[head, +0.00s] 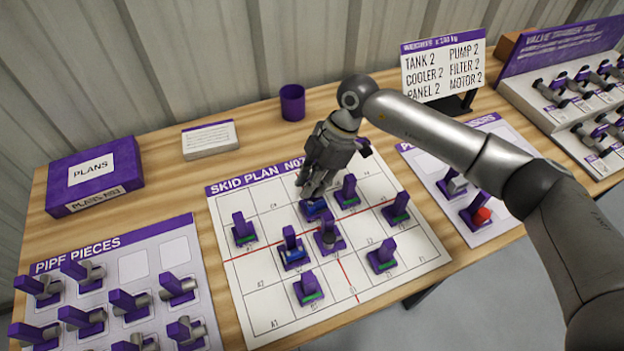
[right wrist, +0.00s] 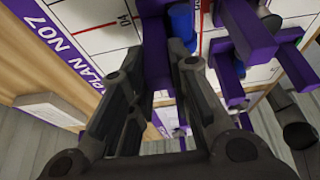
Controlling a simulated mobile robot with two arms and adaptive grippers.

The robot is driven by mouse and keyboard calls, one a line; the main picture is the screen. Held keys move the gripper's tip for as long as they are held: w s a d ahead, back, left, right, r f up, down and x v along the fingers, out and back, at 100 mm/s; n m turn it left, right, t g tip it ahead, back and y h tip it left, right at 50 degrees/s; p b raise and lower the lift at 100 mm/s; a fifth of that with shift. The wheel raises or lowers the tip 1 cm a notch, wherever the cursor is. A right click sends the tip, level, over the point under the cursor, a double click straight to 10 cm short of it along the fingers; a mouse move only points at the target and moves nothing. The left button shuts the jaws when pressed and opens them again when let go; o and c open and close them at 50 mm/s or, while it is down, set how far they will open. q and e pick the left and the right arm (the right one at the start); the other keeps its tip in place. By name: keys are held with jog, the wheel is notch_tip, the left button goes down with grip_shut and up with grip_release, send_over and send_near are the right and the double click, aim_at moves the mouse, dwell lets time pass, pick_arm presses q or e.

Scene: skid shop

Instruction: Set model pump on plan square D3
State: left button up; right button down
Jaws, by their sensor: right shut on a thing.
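The skid plan (head: 273,297) is a white gridded sheet with red lines, lying on the table in the head view. My right gripper (head: 312,190) points down over its upper middle and is shut on a small blue piece with a purple base and handle, which I take as the model pump (head: 314,210). The blue and purple piece also shows at the fingertips in the right wrist view (right wrist: 181,22). It is at or just above the plan; I cannot tell if it touches. My fingers hide its handle and the square's label. My left gripper is not in view.
Several purple-handled models stand close around it on the plan, including another blue one (head: 293,255) and a dark one (head: 329,241). A pipe pieces board (head: 133,266) lies left, and a board with a red piece (head: 481,215) lies right. A purple cup (head: 292,103) stands behind.

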jog(key=shift+f, duration=0.45)
jog(key=c, duration=1.3)
grip_release()
jog(key=shift+o, duration=0.2)
jog(key=shift+r, duration=0.1)
jog(key=shift+r+p, duration=0.45)
jog(key=shift+r, duration=0.05)
jog(key=shift+r, duration=0.1)
notch_tip(320, 180, up, 7)
jog(key=p, duration=0.5)
jog(key=shift+p, duration=0.4)
